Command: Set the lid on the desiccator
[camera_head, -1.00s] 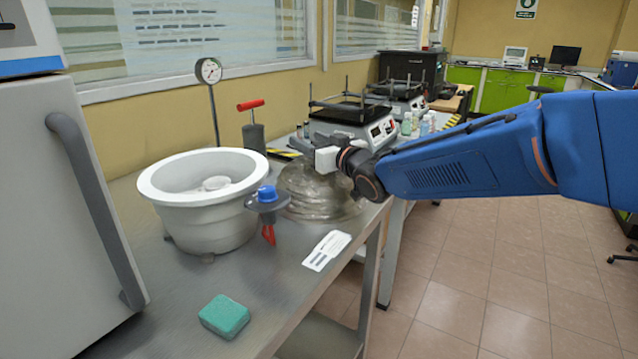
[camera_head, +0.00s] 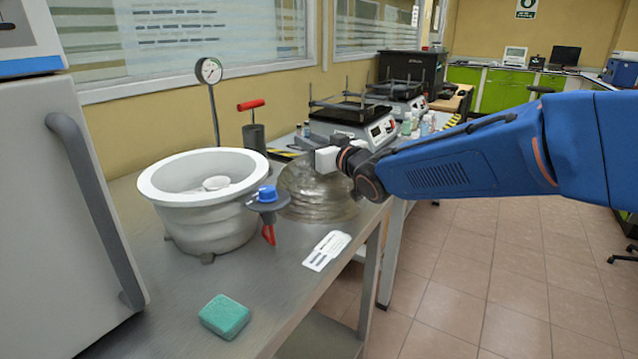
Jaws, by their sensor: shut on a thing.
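The desiccator (camera_head: 203,235) is a white, wide-rimmed bowl standing open on the steel bench, with a pale disc inside it. A blue-capped valve with a red handle (camera_head: 268,205) is on its right side. The lid (camera_head: 312,195) is a clear, glassy dome to the right of the bowl, at bench level. My gripper (camera_head: 322,158) is at the top of the lid, shut on it; the fingertips are partly hidden behind the gripper's white body. I cannot tell whether the lid touches the bench.
A pressure gauge on a stand (camera_head: 209,72) and a red-handled pump (camera_head: 252,125) stand behind the bowl. A green sponge (camera_head: 224,316) and a white card (camera_head: 326,250) lie in front. Shaker machines (camera_head: 352,122) and bottles are behind my gripper. A grey cabinet (camera_head: 70,230) stands left.

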